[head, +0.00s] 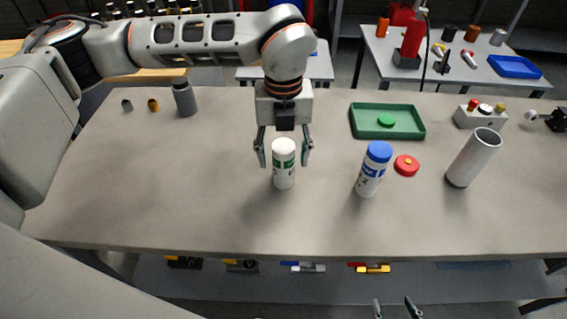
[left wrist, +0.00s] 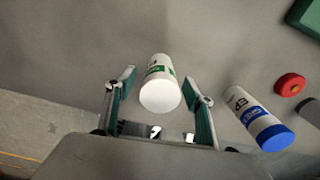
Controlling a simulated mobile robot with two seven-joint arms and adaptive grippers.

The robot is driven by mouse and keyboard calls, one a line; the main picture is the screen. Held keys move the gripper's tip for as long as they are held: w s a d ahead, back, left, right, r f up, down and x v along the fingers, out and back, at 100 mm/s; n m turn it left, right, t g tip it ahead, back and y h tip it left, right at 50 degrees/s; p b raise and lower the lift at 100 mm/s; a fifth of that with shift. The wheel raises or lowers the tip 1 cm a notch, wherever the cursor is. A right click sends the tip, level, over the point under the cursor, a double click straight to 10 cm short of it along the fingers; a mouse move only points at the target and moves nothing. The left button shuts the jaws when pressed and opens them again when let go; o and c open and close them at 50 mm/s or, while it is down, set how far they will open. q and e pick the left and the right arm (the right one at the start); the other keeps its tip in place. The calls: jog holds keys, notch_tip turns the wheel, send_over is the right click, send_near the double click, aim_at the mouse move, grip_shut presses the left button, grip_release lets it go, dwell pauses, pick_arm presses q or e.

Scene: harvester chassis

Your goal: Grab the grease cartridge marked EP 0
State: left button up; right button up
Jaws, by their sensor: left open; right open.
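A white grease cartridge with a white cap and green label (head: 284,170) stands upright on the bench; its marking is too small to read surely. It also shows in the left wrist view (left wrist: 160,90). A second white cartridge with a blue cap and blue label (head: 369,180) stands to its right; "EP" shows on it in the left wrist view (left wrist: 245,105), and a "2" seems to show in the head view. My left gripper (head: 284,154) is open, pointing down, with one finger each side of the green-label cartridge. My right gripper (head: 393,303) is open and empty at the bottom edge.
A red cap-like part (head: 406,165) lies beside the blue-capped cartridge. A grey hollow tube (head: 473,158) stands further right. A green tray (head: 366,132) and a button box (head: 480,114) are behind. A grey cylinder (head: 184,99) stands back left. The bench's left front is clear.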

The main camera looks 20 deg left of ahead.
pick_arm(q)
jog(key=c, duration=1.4)
jog(key=shift+r, duration=0.1)
